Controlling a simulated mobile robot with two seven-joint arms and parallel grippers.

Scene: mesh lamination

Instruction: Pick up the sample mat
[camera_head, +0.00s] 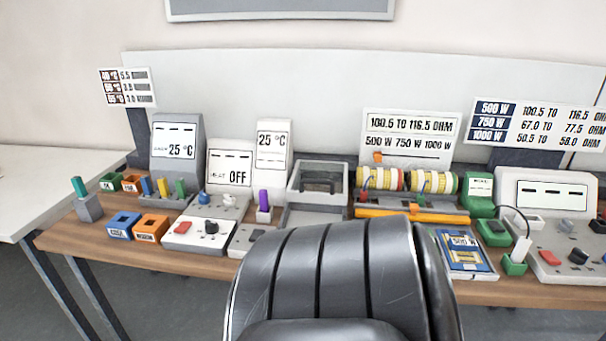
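A flat blue-edged piece (462,252) with a pale and yellow pattern and a "500 W" label lies at the front of the wooden bench, right of centre. It looks like the sample mat, but the print is too small to be sure. Its left edge is close to the black ribbed shape in front. Nothing is seen holding it. Neither of my grippers is in view.
A large black ribbed shape (330,270) hides the bench's front middle; I cannot tell whether it is mine. Right of the flat piece stand a green holder (514,264) and a switch box (567,258). Yellow rolls (432,182) and an open grey press (318,182) stand behind.

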